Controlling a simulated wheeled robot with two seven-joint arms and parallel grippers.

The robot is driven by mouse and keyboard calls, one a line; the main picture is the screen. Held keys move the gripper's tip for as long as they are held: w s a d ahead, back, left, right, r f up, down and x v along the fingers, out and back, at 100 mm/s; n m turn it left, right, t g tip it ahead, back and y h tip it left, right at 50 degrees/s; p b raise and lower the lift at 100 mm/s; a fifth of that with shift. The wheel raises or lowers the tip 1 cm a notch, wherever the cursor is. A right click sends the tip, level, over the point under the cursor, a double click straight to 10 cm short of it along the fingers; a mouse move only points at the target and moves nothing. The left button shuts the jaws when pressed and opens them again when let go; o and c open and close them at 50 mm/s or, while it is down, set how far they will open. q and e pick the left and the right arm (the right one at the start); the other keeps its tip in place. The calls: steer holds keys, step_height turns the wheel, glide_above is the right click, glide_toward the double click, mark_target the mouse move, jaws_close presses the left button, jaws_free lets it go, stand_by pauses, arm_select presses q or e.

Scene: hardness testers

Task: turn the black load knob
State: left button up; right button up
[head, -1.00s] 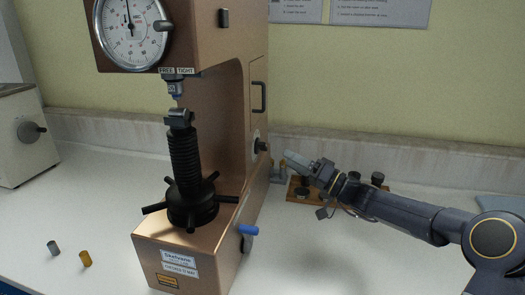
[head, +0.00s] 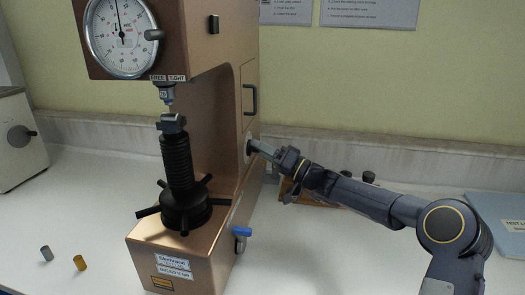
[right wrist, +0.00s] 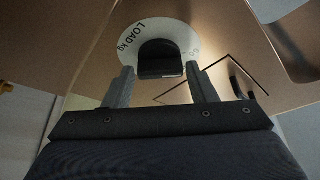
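The black load knob (right wrist: 160,60) sits at the centre of a white dial plate (right wrist: 185,37) marked "LOAD kg" in the right wrist view. The plate is on the side of the copper-coloured hardness tester (head: 218,115). My right gripper (right wrist: 159,69) is open, with one finger on each side of the knob's near end. Gaps show between the fingers and the knob, so it does not look gripped. In the head view my right gripper (head: 254,146) reaches the tester's side and mostly hides the knob. My left gripper is not in view.
A black handle (head: 250,99) is on the tester's side above the knob. A blue-ended lever (head: 241,231) sticks out lower down. A wooden block with dark pieces (head: 318,199) stands behind my right arm. Two small cylinders (head: 47,253) (head: 79,262) lie at front left.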

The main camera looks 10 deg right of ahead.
steer(key=c, duration=0.6)
steer(key=shift+m, duration=0.5)
steer(key=shift+r+m+g+h+p, duration=0.1)
steer(key=shift+m+g+h+p, duration=0.65)
steer(key=shift+m+p, duration=2.1)
steer(key=shift+r+m+g+h+p, duration=0.1)
steer(key=shift+m+g+h+p, duration=0.65)
steer(key=shift+m+p, duration=2.15)
steer(key=shift+r+m+g+h+p, duration=0.1)
steer(key=shift+m+g+h+p, duration=0.6)
steer(key=shift+m+p, duration=2.15)
steer(key=shift+n+p, duration=0.4)
steer(key=shift+p, duration=0.05)
steer(key=shift+f, duration=0.1)
